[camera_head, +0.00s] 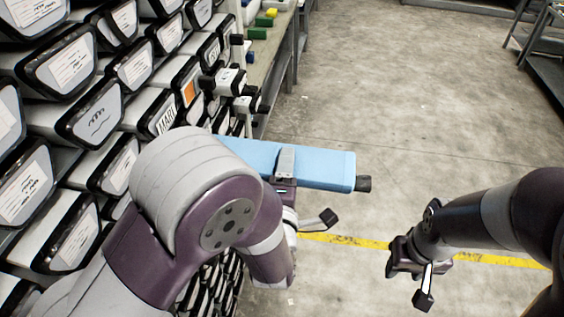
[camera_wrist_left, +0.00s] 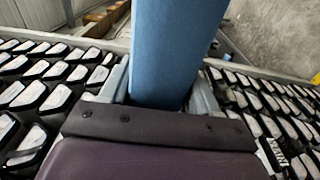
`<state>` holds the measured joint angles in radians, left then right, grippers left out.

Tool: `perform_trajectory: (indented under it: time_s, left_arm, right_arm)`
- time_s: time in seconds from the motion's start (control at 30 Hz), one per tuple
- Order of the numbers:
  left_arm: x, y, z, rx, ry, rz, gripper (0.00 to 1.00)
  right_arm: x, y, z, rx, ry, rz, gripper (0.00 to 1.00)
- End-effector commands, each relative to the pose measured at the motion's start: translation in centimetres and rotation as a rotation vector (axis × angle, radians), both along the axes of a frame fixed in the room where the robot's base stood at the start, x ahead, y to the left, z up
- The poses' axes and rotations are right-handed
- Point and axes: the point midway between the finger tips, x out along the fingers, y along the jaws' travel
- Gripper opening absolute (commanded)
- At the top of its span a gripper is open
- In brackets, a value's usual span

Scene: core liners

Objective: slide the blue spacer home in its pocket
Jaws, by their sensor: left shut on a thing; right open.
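The blue spacer (camera_head: 327,168) is a long light-blue bar with a dark knob at its right end, reaching left toward the rack. My left gripper (camera_head: 286,164) is shut on it, with a grey finger across its top. In the left wrist view the blue spacer (camera_wrist_left: 178,45) rises from between the fingers and runs out of the top edge. Its rack-side end is behind my left arm in the head view, so I cannot tell whether it is inside a pocket. My right gripper (camera_head: 410,272) is open and empty over the floor.
A rack of several labelled boxes (camera_head: 92,121) with black rims fills the left side. Dark fittings (camera_head: 228,80) stick out from its face near the spacer. A bench (camera_head: 268,48) with small coloured blocks stands behind.

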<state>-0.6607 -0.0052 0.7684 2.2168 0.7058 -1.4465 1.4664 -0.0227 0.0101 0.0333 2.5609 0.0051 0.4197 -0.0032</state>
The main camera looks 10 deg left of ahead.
Motion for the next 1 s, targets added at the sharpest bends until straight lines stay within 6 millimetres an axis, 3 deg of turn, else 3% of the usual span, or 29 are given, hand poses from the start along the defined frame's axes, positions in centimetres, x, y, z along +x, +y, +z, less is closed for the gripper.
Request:
perform_trajectory:
  time_s: [0.13, 0.6, 1.0]
  left_arm:
    - [-0.2, 0.2, -0.3, -0.004, 0.003, -0.001, 0.15]
    - [0.0, 5.3, -0.1, -0.003, 0.002, 0.001, 0.15]
    - [0.0, 5.9, 0.0, -0.002, 0.003, -0.002, 0.15]
  right_arm:
    - [0.0, 0.0, -0.8, 0.0, 0.0, 0.0, 0.45]
    - [0.0, 0.0, -1.5, 0.0, -0.001, 0.0, 0.45]
    - [0.0, 0.0, -1.6, 0.0, 0.0, 0.0, 0.45]
